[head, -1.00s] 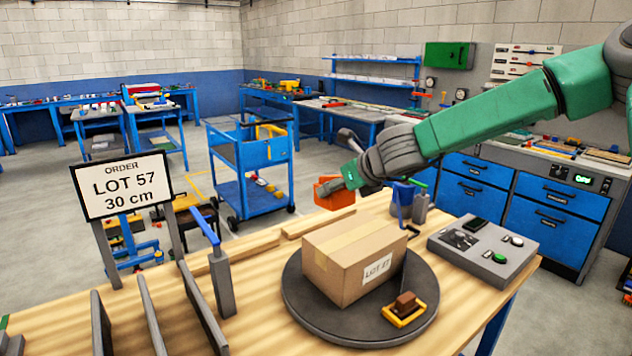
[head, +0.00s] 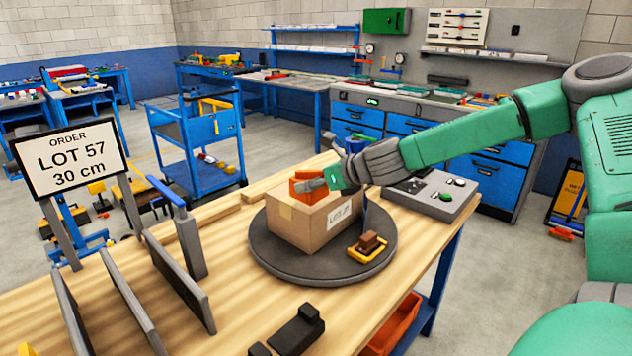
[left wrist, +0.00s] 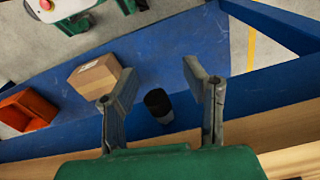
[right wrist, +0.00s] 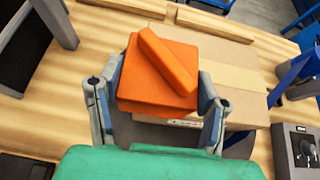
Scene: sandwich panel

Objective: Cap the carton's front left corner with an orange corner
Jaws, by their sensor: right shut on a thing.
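The carton (head: 305,228) stands on the dark round turntable (head: 275,267), its LOT 57 label facing front right. My right gripper (head: 318,184) is shut on an orange corner (head: 307,189). It holds the corner over the carton's top in the head view. In the right wrist view the orange corner (right wrist: 160,82) sits between the fingers and hides part of the carton (right wrist: 240,80). I cannot tell whether corner and carton touch. My left gripper (left wrist: 160,72) shows only in the left wrist view, open and empty.
A grey control box (head: 430,192) stands to the right. Upright grey panels (head: 180,282), the order sign (head: 70,159) and a blue-handled post (head: 187,235) stand left. A black object (head: 297,330) lies in front.

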